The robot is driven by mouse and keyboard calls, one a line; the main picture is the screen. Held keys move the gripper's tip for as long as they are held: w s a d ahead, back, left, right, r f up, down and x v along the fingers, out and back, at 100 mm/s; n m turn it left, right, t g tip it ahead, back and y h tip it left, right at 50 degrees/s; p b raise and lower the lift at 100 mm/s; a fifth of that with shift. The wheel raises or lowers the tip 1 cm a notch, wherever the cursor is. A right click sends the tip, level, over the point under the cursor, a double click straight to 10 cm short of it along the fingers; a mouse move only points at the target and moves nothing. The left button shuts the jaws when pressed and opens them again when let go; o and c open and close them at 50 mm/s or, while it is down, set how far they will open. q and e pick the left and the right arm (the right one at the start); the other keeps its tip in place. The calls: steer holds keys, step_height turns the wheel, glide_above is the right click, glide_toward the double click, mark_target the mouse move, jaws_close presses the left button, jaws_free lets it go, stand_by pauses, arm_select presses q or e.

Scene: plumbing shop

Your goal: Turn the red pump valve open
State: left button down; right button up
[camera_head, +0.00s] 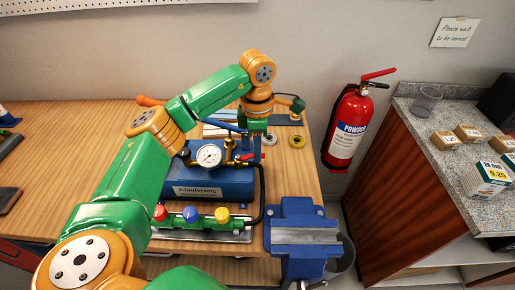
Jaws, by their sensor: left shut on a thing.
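The blue test pump (222,183) labelled "Klauderung" stands on the wooden workbench, with a round white pressure gauge (209,155) and brass fittings on top. A small bit of the red pump valve (259,156) shows at the pump's upper right, mostly hidden by my gripper. My left gripper (246,143) points down over these fittings and is shut on the red valve. The fingertips are small here, and how far the valve is turned cannot be seen. My right gripper is not in view.
A manifold with red, blue and yellow knobs (191,214) lies in front of the pump. A blue vise (303,236) is at the bench's front right corner. A fire extinguisher (347,128) hangs on the wall. A counter (436,121) with small boxes stands at right.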

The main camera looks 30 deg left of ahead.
arm_select(q)
steer(key=c, duration=0.8)
jaws_free()
steer(key=shift+w+a, duration=0.1)
steer(key=shift+a, duration=0.05)
steer(key=shift+c, duration=0.2)
step_height(320, 180, up, 7)
steer(key=shift+r, duration=0.1)
